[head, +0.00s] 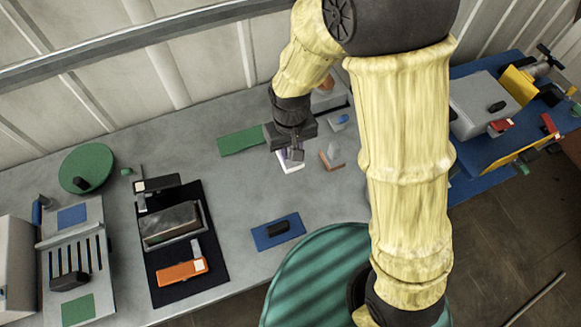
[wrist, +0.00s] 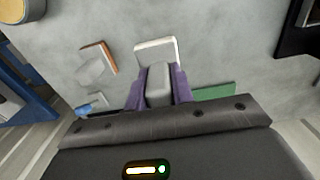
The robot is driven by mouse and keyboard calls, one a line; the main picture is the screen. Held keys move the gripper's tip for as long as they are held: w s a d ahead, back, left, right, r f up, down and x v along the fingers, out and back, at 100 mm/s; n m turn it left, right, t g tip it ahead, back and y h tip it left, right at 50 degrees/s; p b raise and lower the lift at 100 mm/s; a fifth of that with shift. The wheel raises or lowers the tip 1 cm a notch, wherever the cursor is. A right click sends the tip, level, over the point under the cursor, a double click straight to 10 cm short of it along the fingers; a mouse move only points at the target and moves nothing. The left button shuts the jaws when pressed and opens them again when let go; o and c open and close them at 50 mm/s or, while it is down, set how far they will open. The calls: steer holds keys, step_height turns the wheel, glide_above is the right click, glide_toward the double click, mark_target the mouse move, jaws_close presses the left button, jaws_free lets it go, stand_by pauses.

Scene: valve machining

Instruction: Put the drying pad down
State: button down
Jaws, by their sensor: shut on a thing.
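My gripper (head: 290,153) is over the grey bench, toward its back and right of the middle. In the wrist view its two purple fingers (wrist: 157,92) are shut on the grey block-shaped grip of a white-edged pad, which I take to be the drying pad (wrist: 157,44). The pad's white edge also shows under the gripper in the head view (head: 291,167). The fingers and grip hide part of the pad. I cannot tell whether its underside touches the bench (head: 225,188).
An orange-brown pad with a grey grip (head: 332,156) lies close on the right. A small blue-topped item (head: 340,121) and a green mat (head: 241,141) are behind. A blue mat with a dark block (head: 278,231) lies in front. Bare bench lies left of the gripper.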

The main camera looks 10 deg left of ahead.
steer(key=shift+f, duration=1.95)
steer(key=shift+f, duration=2.05)
steer(key=shift+f, duration=0.1)
steer(key=shift+f, duration=0.1)
steer(key=c, duration=1.2)
jaws_free()
